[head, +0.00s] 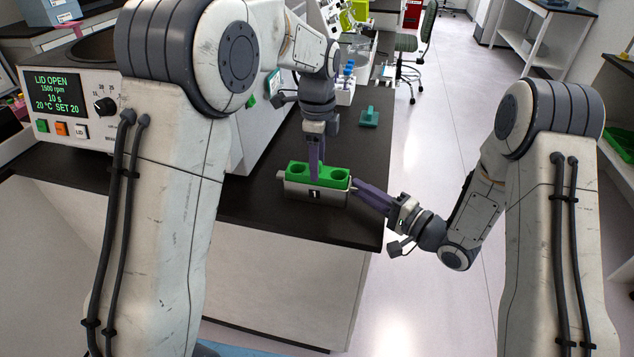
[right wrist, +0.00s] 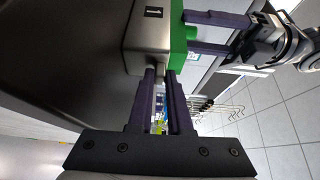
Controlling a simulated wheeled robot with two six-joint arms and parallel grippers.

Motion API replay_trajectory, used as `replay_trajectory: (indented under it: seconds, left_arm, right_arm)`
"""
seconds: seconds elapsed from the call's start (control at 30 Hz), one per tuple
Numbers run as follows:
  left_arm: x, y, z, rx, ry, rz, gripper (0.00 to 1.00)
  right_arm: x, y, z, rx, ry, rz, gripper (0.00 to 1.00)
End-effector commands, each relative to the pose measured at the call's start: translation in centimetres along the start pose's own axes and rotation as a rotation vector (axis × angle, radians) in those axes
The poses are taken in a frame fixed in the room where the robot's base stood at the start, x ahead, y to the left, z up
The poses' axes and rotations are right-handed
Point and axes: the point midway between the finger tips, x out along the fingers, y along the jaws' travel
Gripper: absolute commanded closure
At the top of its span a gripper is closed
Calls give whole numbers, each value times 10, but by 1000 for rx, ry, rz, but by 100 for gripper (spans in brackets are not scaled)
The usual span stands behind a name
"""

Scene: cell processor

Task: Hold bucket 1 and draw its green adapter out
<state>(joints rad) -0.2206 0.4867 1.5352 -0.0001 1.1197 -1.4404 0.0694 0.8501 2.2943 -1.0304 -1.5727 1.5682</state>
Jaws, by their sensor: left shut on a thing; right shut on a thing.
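Bucket 1 (head: 335,199) is a grey metal box with a "1" label on its front, upright near the right edge of the dark bench. Its green adapter (head: 297,170), with round holes, shows above the bucket's rim; its lower part is hidden inside. My left gripper (head: 316,176) points down from above and is shut on the adapter's middle. My right gripper (head: 354,184) reaches in from the right and is shut on the bucket's side pin. In the right wrist view, the bucket (right wrist: 150,40), the adapter (right wrist: 179,40) and my right fingertips (right wrist: 161,72) meet closely.
The centrifuge (head: 70,85) stands on the left, its display reading "LID OPEN". A teal block (head: 369,117) lies on the bench behind the bucket, near a white rack (head: 345,92). The bench (head: 355,225) ends just right of the bucket, with open floor beyond.

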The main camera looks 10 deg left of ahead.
Motion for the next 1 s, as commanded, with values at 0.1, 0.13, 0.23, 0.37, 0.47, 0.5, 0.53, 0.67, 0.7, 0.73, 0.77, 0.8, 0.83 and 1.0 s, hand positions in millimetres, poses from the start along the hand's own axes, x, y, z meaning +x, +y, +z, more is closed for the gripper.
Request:
replay_trajectory:
  seconds: [0.1,0.13,0.23,0.37,0.47,0.5,0.53,0.67,0.7,0.73,0.77,0.8,0.83,1.0]
  left_arm:
    - [-4,0,0,0,0,-2,100]
    - [-5,0,0,0,0,-2,100]
    - [-8,0,0,0,0,-2,100]
    - [-10,0,0,0,0,-1,100]
    - [-13,0,0,0,0,-2,100]
    - [-16,-1,0,0,0,-3,100]
    - [-18,-1,0,0,0,-3,100]
    - [-32,-1,0,0,0,-4,100]
    - [-36,-1,0,0,1,-4,100]
    - [-39,-1,0,0,1,-4,100]
    - [-42,0,0,0,0,-4,100]
    - [-46,-1,0,0,0,-3,100]
    - [-49,-1,0,0,0,-4,100]
    - [-63,0,0,0,0,-2,100]
  right_arm:
    - [0,1,0,1,1,2,100]
    - [0,1,0,1,1,2,100]
    - [0,1,0,1,1,2,100]
    - [0,1,0,1,1,2,100]
    - [0,1,0,1,1,2,100]
    - [0,1,0,1,1,2,100]
    - [0,1,0,1,1,2,100]
    - [0,1,0,1,1,2,100]
    - [0,1,0,1,1,2,100]
    - [0,1,0,1,1,2,100]
    - [0,1,0,1,1,2,100]
    - [0,1,0,1,1,2,100]
    - [0,1,0,1,1,2,100]
    - [0,1,0,1,1,2,100]
